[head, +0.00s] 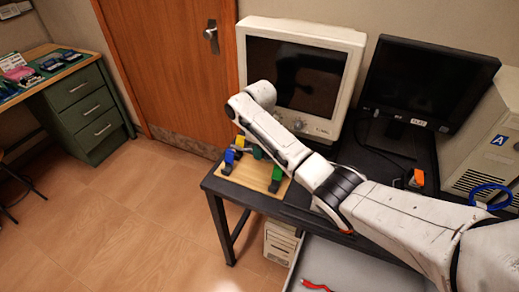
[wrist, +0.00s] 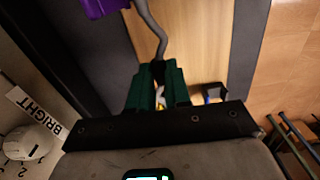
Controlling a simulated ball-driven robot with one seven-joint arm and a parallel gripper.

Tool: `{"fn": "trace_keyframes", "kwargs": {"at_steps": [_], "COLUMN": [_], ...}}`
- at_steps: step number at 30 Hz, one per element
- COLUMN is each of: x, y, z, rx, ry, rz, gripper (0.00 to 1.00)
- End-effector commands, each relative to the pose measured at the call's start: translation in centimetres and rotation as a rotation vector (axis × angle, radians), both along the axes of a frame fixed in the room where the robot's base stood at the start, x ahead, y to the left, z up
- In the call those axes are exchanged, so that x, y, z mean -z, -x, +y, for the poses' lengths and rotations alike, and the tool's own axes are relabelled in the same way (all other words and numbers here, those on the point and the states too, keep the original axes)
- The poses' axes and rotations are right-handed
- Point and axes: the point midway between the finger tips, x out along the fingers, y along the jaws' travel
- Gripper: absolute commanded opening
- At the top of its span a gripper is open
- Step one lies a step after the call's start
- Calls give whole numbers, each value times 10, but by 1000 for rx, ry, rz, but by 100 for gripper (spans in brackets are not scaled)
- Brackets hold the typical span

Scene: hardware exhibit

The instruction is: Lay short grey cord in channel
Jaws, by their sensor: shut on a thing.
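My gripper (wrist: 158,68) has dark green fingers and is shut on the short grey cord (wrist: 154,32) in the wrist view. The cord bends upward from the fingertips to a purple piece (wrist: 104,7) at the top edge. In the head view my gripper (head: 256,152) is low over a light wooden board (head: 250,174) at the table's left end; the cord is hard to make out there. Blue and yellow pieces (head: 229,160) and a green piece (head: 276,178) stand on the board in dark holders. I cannot clearly make out the channel.
A bulky CRT monitor (head: 303,77) stands close behind the board. A black flat monitor (head: 425,85), a computer case (head: 487,140) and a blue cable coil (head: 490,196) are to the right. A red item (head: 316,285) lies on a lower grey surface.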

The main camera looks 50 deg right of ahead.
Motion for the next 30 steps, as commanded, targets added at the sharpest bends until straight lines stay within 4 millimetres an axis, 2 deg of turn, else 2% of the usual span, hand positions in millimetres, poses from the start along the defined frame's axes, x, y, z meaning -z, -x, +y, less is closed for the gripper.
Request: {"fn": "trace_keyframes", "kwargs": {"at_steps": [30], "x": [7], "y": [1], "z": [0], "rx": [1], "ry": [1], "rz": [2], "gripper": [0]}}
